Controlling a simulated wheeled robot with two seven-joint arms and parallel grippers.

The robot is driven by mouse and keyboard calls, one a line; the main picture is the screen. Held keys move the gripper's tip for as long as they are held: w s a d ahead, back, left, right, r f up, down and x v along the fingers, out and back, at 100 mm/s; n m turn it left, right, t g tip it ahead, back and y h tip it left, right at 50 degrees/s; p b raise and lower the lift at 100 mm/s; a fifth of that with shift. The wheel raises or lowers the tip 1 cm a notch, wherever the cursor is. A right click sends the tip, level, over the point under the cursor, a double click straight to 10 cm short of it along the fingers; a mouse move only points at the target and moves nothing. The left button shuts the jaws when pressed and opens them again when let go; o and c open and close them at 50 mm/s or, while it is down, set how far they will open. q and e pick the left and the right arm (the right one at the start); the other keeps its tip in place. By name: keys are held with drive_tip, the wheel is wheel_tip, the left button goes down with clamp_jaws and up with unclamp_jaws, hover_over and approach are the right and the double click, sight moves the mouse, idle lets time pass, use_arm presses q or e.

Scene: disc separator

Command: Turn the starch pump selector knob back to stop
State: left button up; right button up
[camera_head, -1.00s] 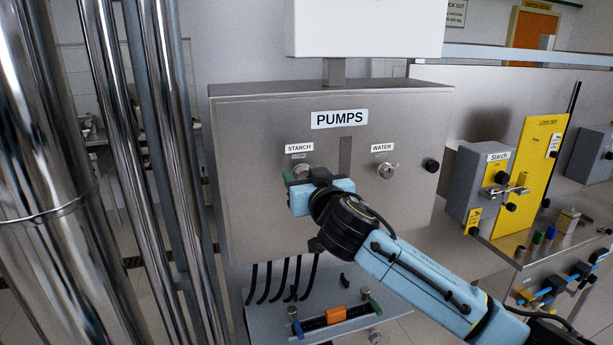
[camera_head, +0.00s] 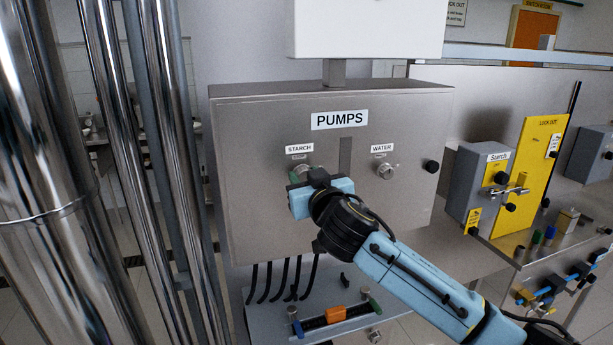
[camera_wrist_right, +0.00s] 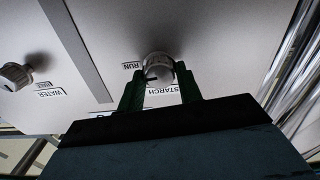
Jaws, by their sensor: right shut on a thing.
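The starch selector knob (camera_head: 304,169) is a round metal knob on the front of the pumps box, below the STARCH label (camera_head: 299,148). In the head view it is mostly hidden by my right gripper (camera_head: 301,177). In the right wrist view the knob (camera_wrist_right: 158,66) sits between the two green fingers of my right gripper (camera_wrist_right: 160,86), which is shut on it. A dark mark shows on the knob's face there, and a small RUN label (camera_wrist_right: 132,66) is beside it. My left gripper is not in view.
The water knob (camera_head: 386,171) and a black knob (camera_head: 431,166) are to the right on the same steel box (camera_head: 270,220). Shiny vertical pipes (camera_head: 160,150) stand at the left. A ledge (camera_head: 270,318) with cables lies below the box.

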drive_tip(key=n+p, duration=0.2)
drive_tip(key=n, duration=0.2)
drive_tip(key=n+p, duration=0.2)
drive_tip(key=n, duration=0.2)
drive_tip(key=shift+a+n+p, duration=0.1)
drive_tip(key=shift+n+p, duration=0.3)
drive_tip(key=n+p, duration=0.2)
drive_tip(key=n, duration=0.2)
drive_tip(key=shift+n, duration=0.3)
drive_tip(key=shift+f+n+p, duration=0.2)
drive_tip(key=shift+n+p, duration=0.85)
drive_tip(key=shift+n, duration=0.75)
drive_tip(key=o, duration=1)
drive_tip(key=shift+s, duration=0.15)
